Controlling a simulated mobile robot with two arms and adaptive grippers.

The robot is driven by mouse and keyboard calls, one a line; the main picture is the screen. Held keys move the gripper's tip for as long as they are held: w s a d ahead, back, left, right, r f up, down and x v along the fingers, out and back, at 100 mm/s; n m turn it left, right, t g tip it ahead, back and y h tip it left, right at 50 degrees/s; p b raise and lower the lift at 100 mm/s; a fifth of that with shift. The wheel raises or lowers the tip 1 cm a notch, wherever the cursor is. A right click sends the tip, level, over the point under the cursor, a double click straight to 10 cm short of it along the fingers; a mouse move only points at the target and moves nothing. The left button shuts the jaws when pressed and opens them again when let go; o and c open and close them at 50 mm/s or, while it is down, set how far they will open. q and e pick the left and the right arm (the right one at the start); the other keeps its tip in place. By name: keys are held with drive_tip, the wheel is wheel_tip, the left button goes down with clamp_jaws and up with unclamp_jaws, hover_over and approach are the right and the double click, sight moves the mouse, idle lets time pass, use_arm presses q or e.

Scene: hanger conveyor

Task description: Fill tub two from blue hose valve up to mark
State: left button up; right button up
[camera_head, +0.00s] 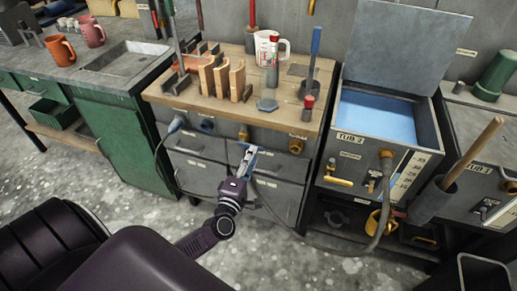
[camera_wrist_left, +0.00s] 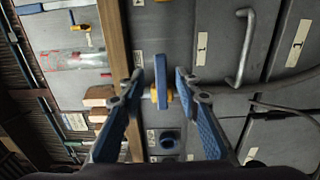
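My left gripper (camera_head: 246,152) is at the drawer-front panel below the wooden bench top. In the left wrist view my left gripper (camera_wrist_left: 158,78) is open, with its fingers on either side of a blue valve handle (camera_wrist_left: 162,92) on a brass fitting. I see no clear grip on the handle. Tub two (camera_head: 345,155), labelled TUB 2, has its lid up and holds light blue water (camera_head: 378,117). A pale gauge strip with marks (camera_head: 409,176) is on its front. A grey hose (camera_head: 335,248) runs from near the left gripper to a brass fitting (camera_head: 387,155) on the tub. My right gripper is not in view.
The wooden bench top (camera_head: 190,98) holds wooden blocks, a mug (camera_head: 272,48) and a blue-handled tool (camera_head: 315,45). Another blue round fitting (camera_head: 207,126) and a brass one (camera_head: 296,146) are on the panel. A dark cylinder with a wooden handle (camera_head: 472,150) stands before the right-hand tub.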

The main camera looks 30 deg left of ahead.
use_arm(q)
drive_tip(key=shift+x, duration=2.65)
drive_tip(key=shift+d+f, duration=0.1)
clamp_jaws()
